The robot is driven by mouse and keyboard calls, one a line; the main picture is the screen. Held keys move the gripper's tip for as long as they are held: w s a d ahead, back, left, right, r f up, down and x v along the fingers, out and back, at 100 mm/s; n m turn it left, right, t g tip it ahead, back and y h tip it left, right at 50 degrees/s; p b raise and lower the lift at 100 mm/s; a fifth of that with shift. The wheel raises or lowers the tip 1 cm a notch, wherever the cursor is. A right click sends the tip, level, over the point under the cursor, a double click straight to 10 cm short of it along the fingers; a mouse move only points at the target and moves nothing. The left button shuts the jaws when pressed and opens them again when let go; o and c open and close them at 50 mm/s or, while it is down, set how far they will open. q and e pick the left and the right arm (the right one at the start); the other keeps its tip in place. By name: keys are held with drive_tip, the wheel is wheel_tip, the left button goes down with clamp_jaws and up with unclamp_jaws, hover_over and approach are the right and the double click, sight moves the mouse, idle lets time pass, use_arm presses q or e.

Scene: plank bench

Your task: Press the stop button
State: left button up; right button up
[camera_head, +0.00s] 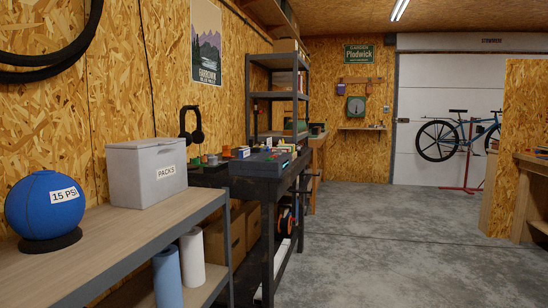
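I cannot make out a stop button in the head view. The dark bench (262,192) in the middle left carries several small coloured items (280,146), too small to tell apart. A green-grey round-faced device (356,107) is mounted on the far wall, under a small reddish shelf (360,80). I cannot tell what it is. Neither of my grippers is in view.
A wooden-topped bench (110,232) at the near left holds a blue ball (40,205) and a white lidded box (146,172). A metal rack (276,95) stands behind. A bicycle (458,136) is at the back right. The concrete floor (400,240) is clear.

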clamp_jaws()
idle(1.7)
